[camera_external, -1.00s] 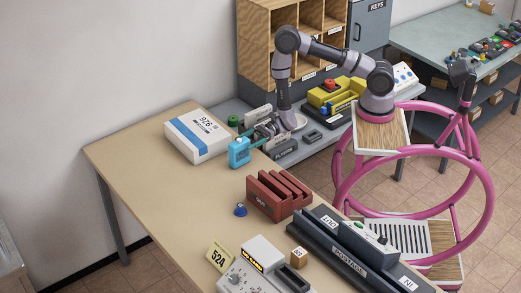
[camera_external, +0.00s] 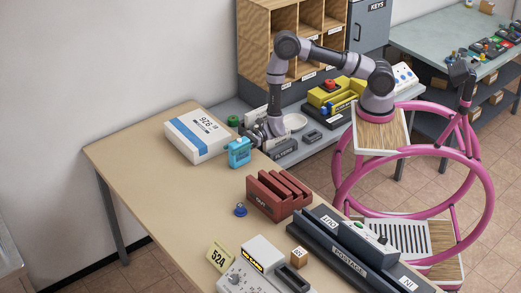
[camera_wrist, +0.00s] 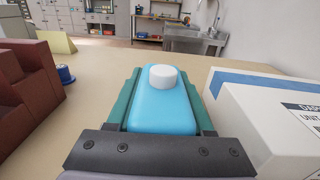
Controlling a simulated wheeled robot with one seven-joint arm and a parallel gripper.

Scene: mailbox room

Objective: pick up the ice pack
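The ice pack (camera_external: 237,153) is a light blue block with a white cap. It stands upright on the tan table, beside the white parcel box. In the wrist view the ice pack (camera_wrist: 166,106) is in the middle, between the two teal fingers of my gripper (camera_wrist: 165,100). The fingers lie close along its left and right sides, and I see no clear gap. I cannot tell whether they press on it. In the external view my gripper (camera_external: 250,142) is low at the table's back edge, and its fingers are mostly hidden around the pack.
The white box with a blue stripe (camera_external: 197,135) stands close by, on the right in the wrist view. A dark red slotted holder (camera_external: 277,195) and a small blue object (camera_external: 240,210) are on the other side. The table's front left is bare.

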